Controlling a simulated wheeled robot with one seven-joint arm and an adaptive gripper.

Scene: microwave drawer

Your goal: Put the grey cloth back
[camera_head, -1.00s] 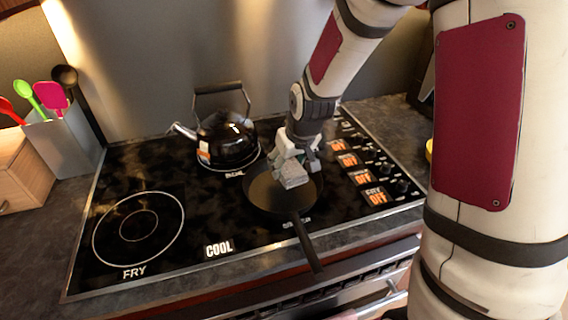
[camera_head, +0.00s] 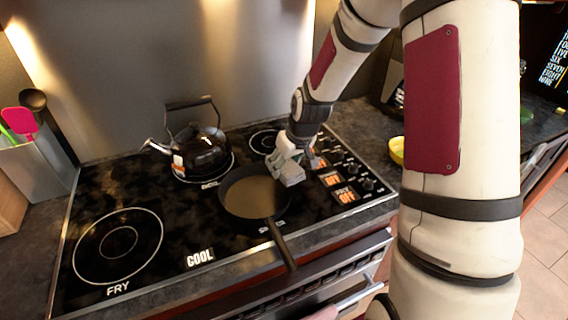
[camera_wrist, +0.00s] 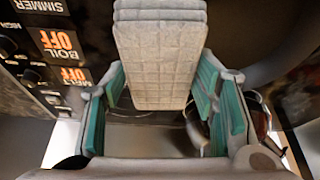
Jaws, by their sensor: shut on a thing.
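The grey cloth (camera_wrist: 160,60) is a folded, quilted pad held between the green-lined fingers of my gripper (camera_wrist: 160,115) in the wrist view. In the head view my gripper (camera_head: 288,160) is shut on the grey cloth (camera_head: 291,174), at the right rim of the frying pan. The cloth hangs below the fingers. Whether it touches the pan or stovetop I cannot tell.
The black pan (camera_head: 254,195) sits on the stovetop (camera_head: 190,230), its handle (camera_head: 283,246) pointing to the front. A black kettle (camera_head: 203,150) stands at the back left. Knobs (camera_head: 368,184) line the right side. A yellow bowl (camera_head: 397,150) is on the right counter.

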